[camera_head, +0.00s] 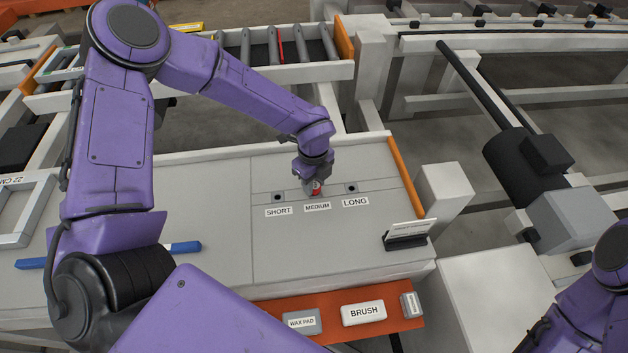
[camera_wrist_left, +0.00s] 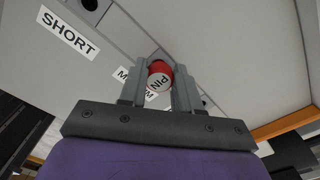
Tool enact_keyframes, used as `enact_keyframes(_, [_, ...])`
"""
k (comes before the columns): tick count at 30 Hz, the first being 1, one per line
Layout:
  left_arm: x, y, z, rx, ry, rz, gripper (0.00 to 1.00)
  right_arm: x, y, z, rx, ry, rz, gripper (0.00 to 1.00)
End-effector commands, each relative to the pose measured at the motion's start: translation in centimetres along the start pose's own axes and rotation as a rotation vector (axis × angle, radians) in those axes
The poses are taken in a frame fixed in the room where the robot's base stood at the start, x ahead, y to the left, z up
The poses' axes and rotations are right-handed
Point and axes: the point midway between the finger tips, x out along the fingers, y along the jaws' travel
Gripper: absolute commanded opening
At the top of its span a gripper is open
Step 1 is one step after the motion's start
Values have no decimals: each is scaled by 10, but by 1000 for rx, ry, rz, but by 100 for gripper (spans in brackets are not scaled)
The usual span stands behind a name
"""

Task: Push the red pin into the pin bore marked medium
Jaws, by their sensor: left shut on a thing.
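The red pin (camera_head: 316,187) is between the fingers of my left gripper (camera_head: 313,184), just behind the MEDIUM label (camera_head: 317,207). In the left wrist view the pin (camera_wrist_left: 160,76) shows its red side and a white end marked PIN. The fingers of my left gripper (camera_wrist_left: 160,88) are shut on it from both sides. The medium bore is hidden behind the pin and fingers, so I cannot tell how deep the pin sits. The SHORT bore (camera_head: 278,197) and LONG bore (camera_head: 352,188) show as dark holes on either side. My right gripper is out of view.
An orange strip (camera_head: 406,177) edges the panel on the right. A black card holder (camera_head: 407,240) stands near the front right corner. A blue bar (camera_head: 180,248) lies at the left. An orange shelf (camera_head: 270,308) in front holds a wax pad (camera_head: 302,322) and a brush block (camera_head: 363,312).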

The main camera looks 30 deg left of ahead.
Motion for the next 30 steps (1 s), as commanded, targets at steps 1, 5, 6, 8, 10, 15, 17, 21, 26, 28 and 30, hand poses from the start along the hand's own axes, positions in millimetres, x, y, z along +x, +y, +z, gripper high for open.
enact_keyframes(1, [2,0,0,0,0,0,0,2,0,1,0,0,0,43])
enact_keyframes(5, [6,0,0,0,0,0,0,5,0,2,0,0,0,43])
enact_keyframes(6, [7,0,0,0,0,0,0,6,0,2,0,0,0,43])
enact_keyframes(8, [8,0,0,0,0,0,0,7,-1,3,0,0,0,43])
enact_keyframes(10, [10,0,0,0,0,0,0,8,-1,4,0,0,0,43])
enact_keyframes(15, [9,0,0,0,0,0,62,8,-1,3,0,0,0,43])
enact_keyframes(17, [9,0,0,0,0,0,62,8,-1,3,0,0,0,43])
enact_keyframes(21, [9,0,0,0,0,0,62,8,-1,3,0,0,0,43])
enact_keyframes(26, [-2,-1,0,-1,0,-3,62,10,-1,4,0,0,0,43])
enact_keyframes(28, [-17,-1,1,-2,0,-6,62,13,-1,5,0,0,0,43])
enact_keyframes(30, [-35,-2,1,-2,0,-7,62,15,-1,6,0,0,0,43])
